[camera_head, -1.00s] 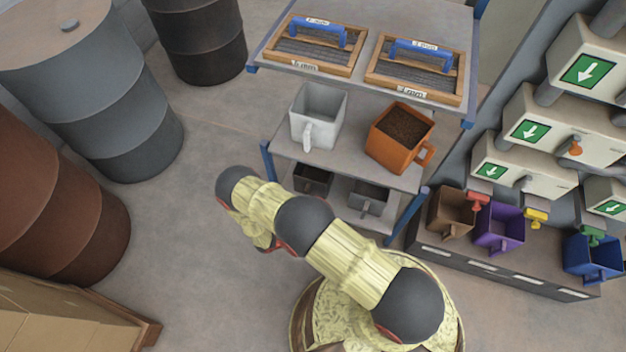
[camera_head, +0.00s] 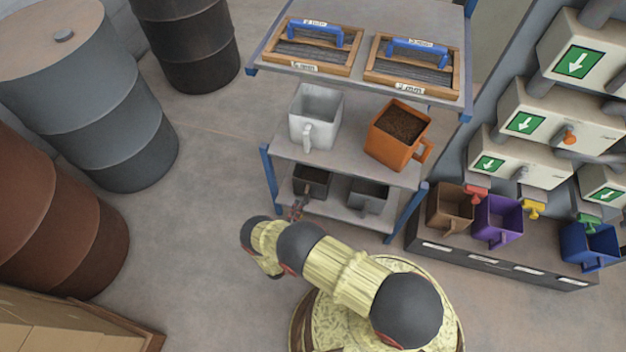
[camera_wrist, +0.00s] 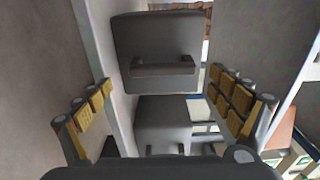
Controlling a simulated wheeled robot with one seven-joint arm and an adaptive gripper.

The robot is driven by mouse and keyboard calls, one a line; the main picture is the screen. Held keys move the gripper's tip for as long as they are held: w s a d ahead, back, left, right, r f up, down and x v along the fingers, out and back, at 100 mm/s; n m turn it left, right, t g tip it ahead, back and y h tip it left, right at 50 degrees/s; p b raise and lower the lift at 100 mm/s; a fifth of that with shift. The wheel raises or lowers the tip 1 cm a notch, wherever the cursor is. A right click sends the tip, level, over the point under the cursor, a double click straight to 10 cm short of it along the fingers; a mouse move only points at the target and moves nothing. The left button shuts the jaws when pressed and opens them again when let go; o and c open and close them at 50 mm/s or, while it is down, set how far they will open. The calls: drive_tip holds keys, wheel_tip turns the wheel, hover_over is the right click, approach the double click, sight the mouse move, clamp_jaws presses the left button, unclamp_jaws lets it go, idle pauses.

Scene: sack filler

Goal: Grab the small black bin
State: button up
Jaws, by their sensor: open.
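The small black bin (camera_head: 314,178) stands on the lowest shelf of the rack, at its left, in the head view. A dark grey bin (camera_head: 369,193) stands to its right on the same shelf. My gripper (camera_head: 298,208) is at the front of the black bin, small and partly hidden by my arm. In the wrist view my gripper (camera_wrist: 160,80) has its fingers wide apart. A dark bin with a bar handle (camera_wrist: 155,48) shows between and beyond them, and a second dark bin (camera_wrist: 176,118) shows below it. I cannot tell for sure which bin is which there.
The middle shelf above holds a white bin (camera_head: 315,118) and an orange bin (camera_head: 398,135) of dark grains. The top shelf holds two framed sieves. Rack posts (camera_head: 268,175) flank the lowest shelf. Barrels (camera_head: 105,110) stand left; floor between is clear.

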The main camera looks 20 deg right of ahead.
sight(305, 199)
drive_tip(key=b+x, duration=0.2)
drive_tip(key=x, duration=0.5)
drive_tip(key=shift+w+d+r, duration=0.1)
drive_tip(key=shift+w+r, duration=0.1)
drive_tip(key=shift+w, duration=0.05)
drive_tip(key=c, duration=1.1)
